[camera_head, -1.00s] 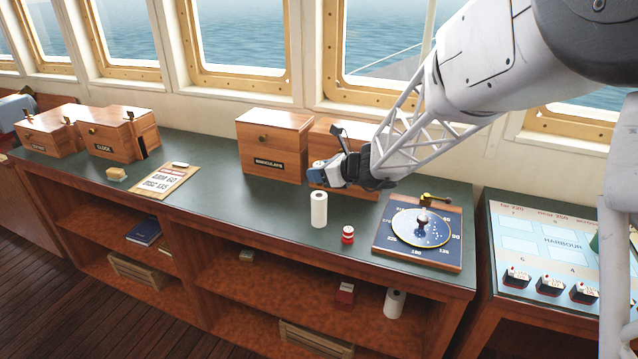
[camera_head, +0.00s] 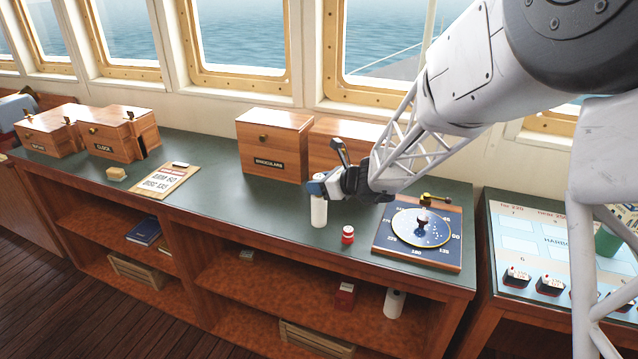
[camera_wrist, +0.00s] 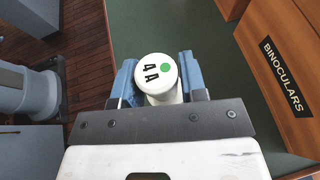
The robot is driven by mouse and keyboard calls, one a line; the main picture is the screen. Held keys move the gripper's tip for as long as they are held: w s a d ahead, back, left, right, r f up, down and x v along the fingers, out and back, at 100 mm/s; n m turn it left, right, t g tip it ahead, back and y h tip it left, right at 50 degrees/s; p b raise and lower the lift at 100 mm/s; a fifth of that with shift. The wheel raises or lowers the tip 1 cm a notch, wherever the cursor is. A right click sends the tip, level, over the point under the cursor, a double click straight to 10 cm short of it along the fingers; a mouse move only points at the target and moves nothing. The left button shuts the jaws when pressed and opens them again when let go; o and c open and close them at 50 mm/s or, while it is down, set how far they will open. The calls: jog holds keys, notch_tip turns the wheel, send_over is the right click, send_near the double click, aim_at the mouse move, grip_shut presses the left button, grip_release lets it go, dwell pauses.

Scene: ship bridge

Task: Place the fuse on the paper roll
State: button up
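The fuse (camera_wrist: 157,72) is a white cylinder with a round end marked "4 A" and a green dot. In the wrist view it sits between the two blue fingers of my gripper (camera_wrist: 157,85), which is shut on it. The paper roll (camera_head: 319,212) stands upright on the dark green counter in the head view. My gripper (camera_head: 318,187) is right at the roll's top and hides its upper end. I cannot tell whether the fuse touches the roll. A white shape below the fuse in the wrist view is mostly hidden.
A small red and white object (camera_head: 348,234) stands just right of the roll, with a compass-like dial board (camera_head: 389,252) farther right. The wooden binoculars box (camera_head: 270,146) is behind. Another white roll (camera_head: 394,302) is on the shelf below.

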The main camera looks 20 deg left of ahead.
jog(key=o, duration=0.3)
jog(key=shift+r, duration=0.15)
jog(key=shift+d+r, duration=0.1)
jog(key=v, duration=1.1)
jog(key=shift+d, duration=0.35)
jog(key=shift+s, duration=0.1)
jog(key=shift+r, duration=0.1)
dwell(0.4)
